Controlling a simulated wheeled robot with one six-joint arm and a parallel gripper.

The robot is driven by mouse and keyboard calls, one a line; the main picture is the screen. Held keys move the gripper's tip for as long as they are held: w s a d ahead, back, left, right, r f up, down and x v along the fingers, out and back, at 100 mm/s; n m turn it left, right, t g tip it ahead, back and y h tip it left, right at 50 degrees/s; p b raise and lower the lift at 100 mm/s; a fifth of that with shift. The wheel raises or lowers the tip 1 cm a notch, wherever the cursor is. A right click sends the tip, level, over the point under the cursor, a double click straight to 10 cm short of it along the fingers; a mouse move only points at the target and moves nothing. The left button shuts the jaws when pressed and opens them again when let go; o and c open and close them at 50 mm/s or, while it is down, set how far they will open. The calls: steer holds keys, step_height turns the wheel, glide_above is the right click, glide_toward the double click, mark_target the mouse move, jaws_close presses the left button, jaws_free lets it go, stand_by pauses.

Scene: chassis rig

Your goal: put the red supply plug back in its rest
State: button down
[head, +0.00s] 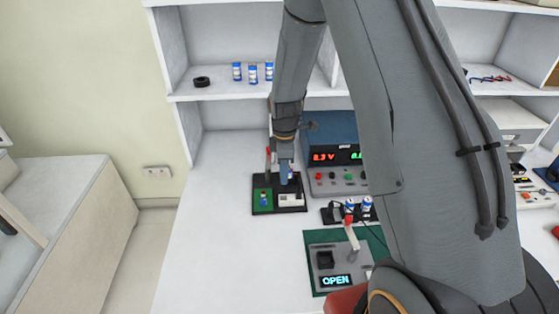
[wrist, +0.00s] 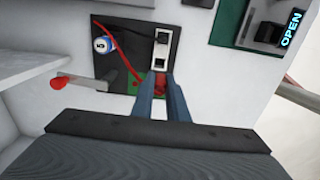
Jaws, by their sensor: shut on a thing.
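My gripper (wrist: 160,84) is shut on a small red piece (wrist: 160,80), which I take to be the red supply plug. Only a little of it shows between the fingertips. A red lead (wrist: 121,47) runs across the board and ends close to the fingers. In the head view my gripper (head: 284,181) is over the black board (head: 260,211), and the plug cannot be made out there. The board carries a green circuit part (head: 263,197), a white block (head: 291,200) and a blue-and-white can (wrist: 103,44). I cannot tell which part is the plug's rest, or whether the plug touches the board.
A lever with a red knob (wrist: 57,84) stands beside the board. A blue power supply (head: 332,133) is behind and right. Blue-and-white cans stand in a black holder (head: 331,217). A box reading OPEN (head: 335,281) is at the front. The bench to the left is clear.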

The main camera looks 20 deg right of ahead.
steer(key=shift+w, duration=0.1)
steer(key=shift+d, duration=0.1)
stand_by(0.3)
steer(key=shift+f+b, duration=1.55)
steer(key=shift+f, duration=1.35)
steer(key=shift+f+b, duration=0.65)
steer(key=shift+f, duration=0.85)
steer(key=c, duration=1.7)
jaws_free()
steer(key=shift+o, duration=0.2)
steer(key=shift+r, duration=0.15)
